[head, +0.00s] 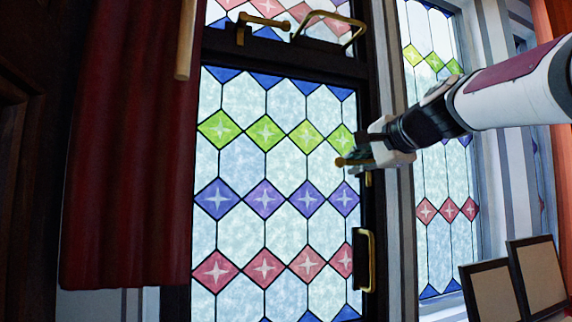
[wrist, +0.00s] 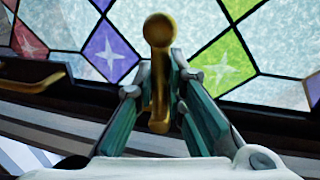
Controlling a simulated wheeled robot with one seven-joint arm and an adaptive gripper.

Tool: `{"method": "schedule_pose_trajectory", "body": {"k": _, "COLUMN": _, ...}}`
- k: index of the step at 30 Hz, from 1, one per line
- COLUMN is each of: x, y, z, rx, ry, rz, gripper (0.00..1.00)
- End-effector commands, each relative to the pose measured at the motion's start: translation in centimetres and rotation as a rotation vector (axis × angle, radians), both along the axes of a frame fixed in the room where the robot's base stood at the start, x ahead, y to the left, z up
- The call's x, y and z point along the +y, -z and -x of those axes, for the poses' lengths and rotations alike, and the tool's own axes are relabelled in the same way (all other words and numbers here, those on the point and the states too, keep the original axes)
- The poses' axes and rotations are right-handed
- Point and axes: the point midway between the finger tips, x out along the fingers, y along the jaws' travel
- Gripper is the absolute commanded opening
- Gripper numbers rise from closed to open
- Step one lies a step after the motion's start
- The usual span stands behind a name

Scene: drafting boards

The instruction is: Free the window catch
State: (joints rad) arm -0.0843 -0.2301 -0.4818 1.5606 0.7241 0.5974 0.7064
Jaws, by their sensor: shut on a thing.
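The window catch is a small brass lever with a round knob (head: 342,161). It sits on the right side of the dark frame of the tall stained-glass window (head: 240,153). My gripper (head: 360,156) reaches in from the right and is shut around it, hiding much of it in the head view. In the wrist view the brass catch (wrist: 158,32) stands between the two green fingers of my gripper (wrist: 160,88), its knob pointing toward the top of the picture. The window sash looks closed against its frame.
A brass pull handle (head: 369,262) is lower on the same frame. Brass fittings (head: 263,20) are at the top. A dark red curtain (head: 130,170) hangs at left. A second stained-glass window (head: 432,180) is at right, above framed boards (head: 495,292).

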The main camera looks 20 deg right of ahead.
Motion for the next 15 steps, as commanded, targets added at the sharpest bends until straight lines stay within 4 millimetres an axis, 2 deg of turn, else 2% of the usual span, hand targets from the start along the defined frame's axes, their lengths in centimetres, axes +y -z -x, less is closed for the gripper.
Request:
{"method": "schedule_pose_trajectory", "body": {"k": 8, "x": -0.04, "y": 0.12, "z": -0.03, "rx": 0.002, "ry": 0.0, "rz": -0.001, "gripper": 0.0}}
{"method": "schedule_pose_trajectory", "body": {"k": 9, "x": -0.04, "y": 0.12, "z": -0.03, "rx": 0.002, "ry": 0.001, "rz": 0.0, "gripper": 0.16}}
{"method": "schedule_pose_trajectory", "body": {"k": 11, "x": -0.04, "y": 0.12, "z": -0.03, "rx": 0.002, "ry": 0.001, "rz": 0.0, "gripper": 0.29}}
{"method": "schedule_pose_trajectory", "body": {"k": 12, "x": -0.04, "y": 0.11, "z": -0.03, "rx": 0.002, "ry": 0.001, "rz": 0.0, "gripper": 0.32}}
{"method": "schedule_pose_trajectory", "body": {"k": 15, "x": -0.03, "y": 0.09, "z": -0.02, "rx": 0.001, "ry": 0.001, "rz": 0.0, "gripper": 0.32}}
